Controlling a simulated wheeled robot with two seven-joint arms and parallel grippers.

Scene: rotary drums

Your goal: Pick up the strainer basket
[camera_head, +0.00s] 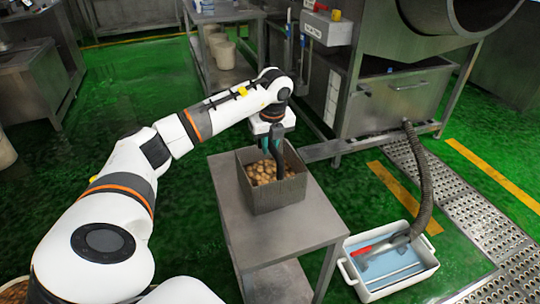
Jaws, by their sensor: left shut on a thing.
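The strainer basket (278,198) is a grey, square, open-topped metal box holding several round tan pieces (262,172). It stands upright on a small steel table (300,235), or just over it; I cannot tell if there is a gap. My left gripper (277,160) reaches down from above to the basket's far right side. It is shut on the basket, though the exact contact of the fingertips is hard to see. My right gripper is out of view.
A steel drum machine (395,95) stands behind and to the right. A white tub (388,262) with blue liquid and a grey hose (425,180) is on the floor at the right. A steel rack (228,75) with buckets stands behind. Green floor is clear at the left.

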